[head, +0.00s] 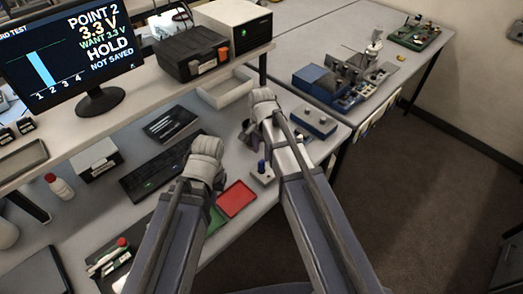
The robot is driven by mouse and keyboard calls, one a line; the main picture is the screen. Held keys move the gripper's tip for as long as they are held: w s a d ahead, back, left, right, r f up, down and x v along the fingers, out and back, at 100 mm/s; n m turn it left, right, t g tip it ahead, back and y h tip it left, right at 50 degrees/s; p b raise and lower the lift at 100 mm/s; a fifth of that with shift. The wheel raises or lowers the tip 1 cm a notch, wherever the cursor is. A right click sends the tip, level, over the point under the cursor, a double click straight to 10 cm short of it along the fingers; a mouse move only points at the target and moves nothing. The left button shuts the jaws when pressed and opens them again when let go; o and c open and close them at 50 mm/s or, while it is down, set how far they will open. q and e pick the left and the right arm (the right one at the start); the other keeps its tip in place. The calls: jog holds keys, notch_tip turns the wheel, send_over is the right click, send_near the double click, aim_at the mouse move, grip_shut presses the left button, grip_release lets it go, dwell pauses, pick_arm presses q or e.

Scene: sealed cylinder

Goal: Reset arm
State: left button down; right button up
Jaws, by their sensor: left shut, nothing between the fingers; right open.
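My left gripper (206,152) is above the bench, between a long black panel and a red tray (236,199). It is shut and holds nothing that I can see; its fingertips are mostly hidden by the wrist. My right gripper (263,100) is further right and further forward, near the bench's right side. It is open, with its fingers largely hidden from this view. A small fixture with a blue knob (262,172) stands on the bench below the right gripper. A monitor (70,52) reads "POINT 2, 3.3 V, HOLD, NOT SAVED".
A shelf carries a black toolbox (190,54) and a white instrument (236,27). A pale bin (228,93) and a blue box (314,122) sit near the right gripper. A red-capped bottle (61,188) stands left. A second table holds a blue machine (327,88). Open floor lies right.

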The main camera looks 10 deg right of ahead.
dwell(0.4)
jog(key=shift+s+a+f, duration=0.15)
jog(key=shift+s+f, duration=0.05)
jog(key=shift+s, duration=0.05)
pick_arm(q)
notch_tip(320, 180, down, 5)
jog(key=b, duration=0.4)
jog(key=shift+r+b, duration=0.2)
jog(key=shift+b, duration=0.15)
pick_arm(e)
jog(key=s+a+f+n, duration=0.2)
jog(key=s+n, duration=0.5)
jog(key=s+a+f+n+h, duration=0.1)
jog(key=s+a+f+n, duration=0.1)
jog(key=s+n, duration=0.6)
jog(key=shift+s+a, duration=0.15)
jog(key=shift+a, duration=0.65)
